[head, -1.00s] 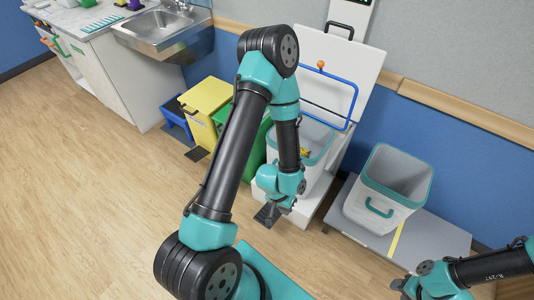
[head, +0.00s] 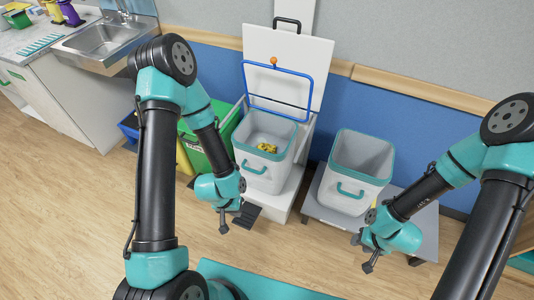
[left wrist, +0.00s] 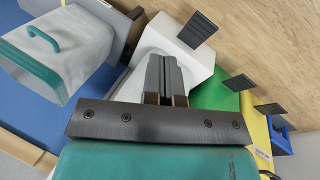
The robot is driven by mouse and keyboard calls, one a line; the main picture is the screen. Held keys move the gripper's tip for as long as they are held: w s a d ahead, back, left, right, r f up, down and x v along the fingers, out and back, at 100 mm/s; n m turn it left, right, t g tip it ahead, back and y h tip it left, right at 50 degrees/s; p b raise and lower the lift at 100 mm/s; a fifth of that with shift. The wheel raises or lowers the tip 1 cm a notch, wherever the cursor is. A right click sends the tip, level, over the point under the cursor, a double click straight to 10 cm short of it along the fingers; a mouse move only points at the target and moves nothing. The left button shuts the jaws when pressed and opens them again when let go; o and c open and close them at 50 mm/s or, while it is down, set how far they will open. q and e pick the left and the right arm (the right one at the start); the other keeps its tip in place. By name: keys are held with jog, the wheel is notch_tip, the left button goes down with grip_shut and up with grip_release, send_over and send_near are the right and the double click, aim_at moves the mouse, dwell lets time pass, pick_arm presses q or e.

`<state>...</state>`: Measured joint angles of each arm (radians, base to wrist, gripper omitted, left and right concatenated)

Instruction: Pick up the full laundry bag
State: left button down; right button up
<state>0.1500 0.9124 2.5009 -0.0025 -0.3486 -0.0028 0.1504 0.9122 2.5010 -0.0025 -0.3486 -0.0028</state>
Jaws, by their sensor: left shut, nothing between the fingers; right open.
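A white bin with a teal rim and teal handle (head: 255,168) stands on a white pedal stand, with a few yellow items (head: 267,147) inside. I cannot tell whether it is the laundry bag; no cloth bag shows clearly. My left gripper (head: 224,228) is shut and empty, in front of and left of this bin, apart from it. Its closed fingers show in the left wrist view (left wrist: 165,75). My right gripper (head: 368,264) is open, low in front of the grey platform, with nothing visible in it.
A similar bin (head: 352,190), seemingly empty, stands on a grey platform (head: 318,208) at right. The stand's white lid (head: 290,50) is raised, with a blue frame (head: 262,100) before it. Green (head: 208,148) and blue (head: 129,127) bins stand left, near the sink (head: 112,40). The front floor is clear.

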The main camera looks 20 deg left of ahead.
pick_arm(q)
jog(key=c, duration=1.2)
grip_release()
jog(key=w+a+r+m+y, duration=0.1)
jog(key=w+r+m, duration=0.2)
jog(key=w+m, duration=0.4)
jog(key=w+a+r+m+y, duration=0.1)
jog(key=w+r+m, duration=0.2)
jog(key=w+m, duration=0.4)
jog(key=w+a+r+m+y, duration=0.1)
jog(key=w+m, duration=0.6)
jog(key=w, duration=1.3)
jog(key=shift+a+r+g+y, duration=0.2)
jog(key=shift+a+r, duration=0.1)
jog(key=shift+r, duration=0.25)
jog(key=shift+a+r+g+y, duration=0.2)
jog(key=shift+a+r, duration=0.05)
jog(key=shift+r, duration=0.25)
notch_tip(320, 180, down, 12)
jog(key=shift+f, duration=0.1)
